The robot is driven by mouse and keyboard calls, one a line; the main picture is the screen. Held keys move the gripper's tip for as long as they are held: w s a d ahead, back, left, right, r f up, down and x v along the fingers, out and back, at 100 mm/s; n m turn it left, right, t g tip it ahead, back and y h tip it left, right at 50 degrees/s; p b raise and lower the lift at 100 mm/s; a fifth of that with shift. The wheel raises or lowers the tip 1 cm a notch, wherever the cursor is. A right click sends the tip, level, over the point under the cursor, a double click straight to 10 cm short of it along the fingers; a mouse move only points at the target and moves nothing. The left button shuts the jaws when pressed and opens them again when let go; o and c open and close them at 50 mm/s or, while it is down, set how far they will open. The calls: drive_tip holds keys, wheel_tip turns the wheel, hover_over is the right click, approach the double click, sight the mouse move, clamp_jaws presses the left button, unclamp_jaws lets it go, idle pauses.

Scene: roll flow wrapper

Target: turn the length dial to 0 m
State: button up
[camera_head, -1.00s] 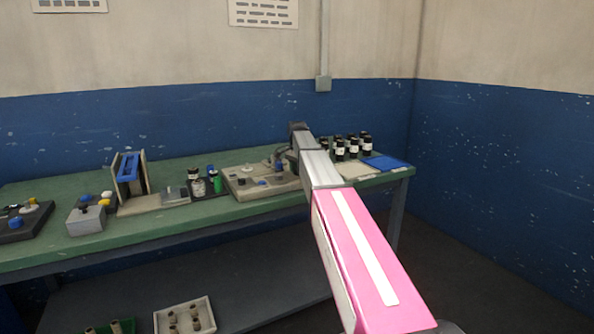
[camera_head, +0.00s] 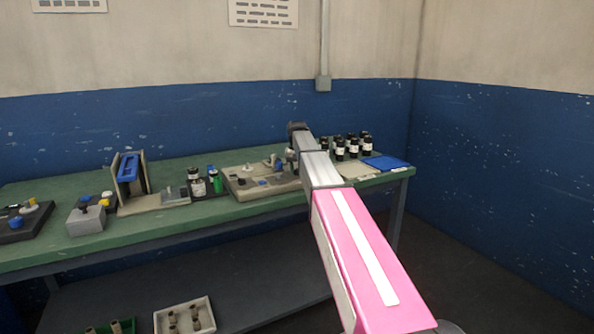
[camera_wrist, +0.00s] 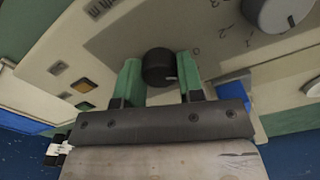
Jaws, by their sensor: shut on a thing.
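In the wrist view my gripper (camera_wrist: 159,72) has its two green fingers on either side of a round black dial (camera_wrist: 158,68) and is shut on it. The dial stands on a beige panel (camera_wrist: 115,45) and has a short pale pointer mark at its lower right. A printed mark like a 0 is just right of it. A larger grey dial (camera_wrist: 283,12) with a dark pointer is at the upper right, with printed numbers to its left. I cannot read which dial is for length. In the head view my arm partly hides the panel device (camera_head: 240,188).
The panel has small coloured buttons at the left in the wrist view, and a blue part (camera_wrist: 233,93) close to the right finger. On the green bench (camera_head: 150,226) stand a blue-topped holder (camera_head: 129,167), a labelled jar (camera_head: 197,187) and several dark bottles (camera_head: 353,147).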

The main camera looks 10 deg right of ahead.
sight(297, 169)
drive_tip(key=shift+n, duration=1.9)
drive_tip(key=o, duration=0.9)
wheel_tip(297, 169, up, 11)
drive_tip(key=shift+f, duration=0.1)
